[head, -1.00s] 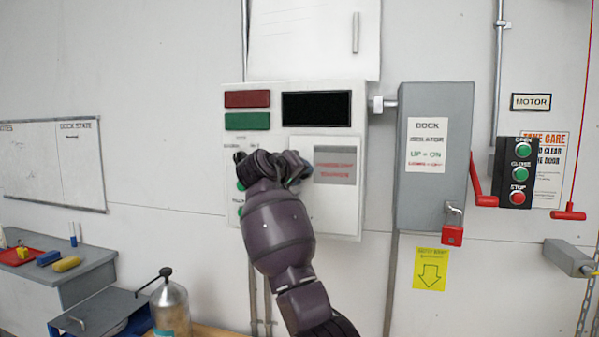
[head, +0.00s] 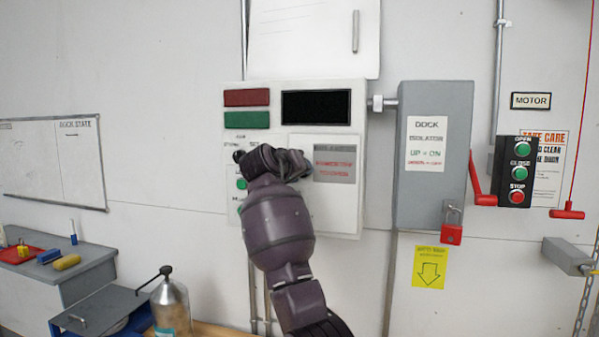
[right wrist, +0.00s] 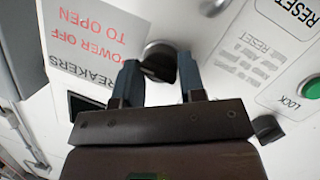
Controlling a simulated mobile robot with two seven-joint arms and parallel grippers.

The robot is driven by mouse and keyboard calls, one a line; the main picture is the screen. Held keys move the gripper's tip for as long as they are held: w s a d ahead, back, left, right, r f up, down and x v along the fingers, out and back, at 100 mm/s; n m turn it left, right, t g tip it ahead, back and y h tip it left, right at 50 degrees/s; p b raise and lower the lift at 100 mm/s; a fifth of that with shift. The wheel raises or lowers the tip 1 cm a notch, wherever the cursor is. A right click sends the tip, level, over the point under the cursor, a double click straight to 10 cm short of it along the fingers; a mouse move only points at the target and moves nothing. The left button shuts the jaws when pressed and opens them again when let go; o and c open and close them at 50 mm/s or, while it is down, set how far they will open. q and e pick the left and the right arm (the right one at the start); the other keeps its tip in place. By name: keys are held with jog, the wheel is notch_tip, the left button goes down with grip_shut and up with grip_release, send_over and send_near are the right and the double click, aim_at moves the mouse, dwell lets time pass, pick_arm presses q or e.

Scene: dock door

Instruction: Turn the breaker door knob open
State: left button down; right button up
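The breaker door (head: 325,200) is a small pale panel on the white control box, with a grey and red label (head: 334,163). It looks closed. Its round dark knob (right wrist: 158,62) with a silvery rim shows in the right wrist view, beside the label about power off and breakers. My right gripper (right wrist: 158,82) has one finger on each side of the knob, and both fingertips appear to touch it. In the head view my right gripper (head: 296,164) is at the door's left edge and hides the knob. My left gripper is not in view.
The box carries a red plate (head: 247,97), a green plate (head: 246,122) and a black display (head: 316,108). A grey isolator box (head: 435,185) with a red handle (head: 481,182) and padlock stands to the right. A bench (head: 75,268) is at lower left.

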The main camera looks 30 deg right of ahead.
jog(key=o, duration=0.4)
jog(key=shift+a, duration=0.1)
jog(key=shift+b+v, duration=0.6)
jog(key=shift+v, duration=4.8)
